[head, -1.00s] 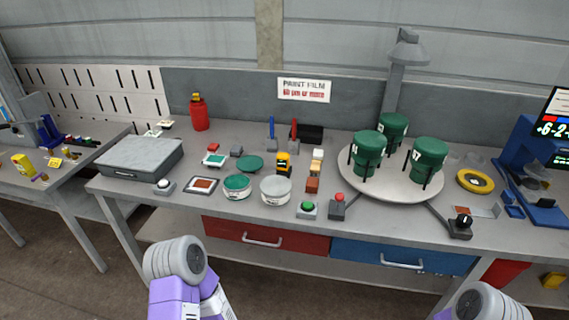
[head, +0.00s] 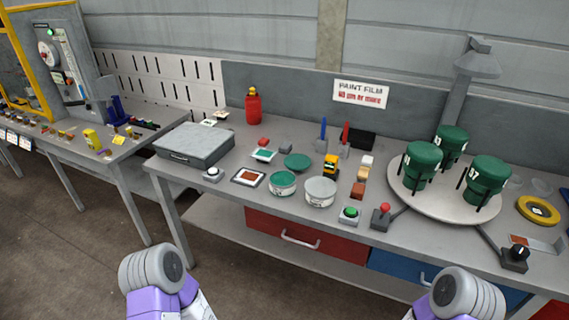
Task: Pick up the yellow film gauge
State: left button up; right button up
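A small yellow and black device (head: 331,165), which looks like the yellow film gauge, stands upright on the grey workbench (head: 225,208). It is behind the white-lidded can (head: 320,191) and to the left of a short row of small blocks (head: 362,176). Nothing touches it that I can see. Only grey and purple links of my two arms show at the bottom edge, well in front of the bench. Both grippers are out of view.
A turntable (head: 400,200) with green cans stands at the right. A grey case (head: 195,145) is at the left. Another yellow object (head: 92,139) stands on the left table.

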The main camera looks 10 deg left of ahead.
aim_at(331, 162)
jog(key=u, duration=1.5)
jog(key=i, duration=2.35)
jog(key=z, duration=3.1)
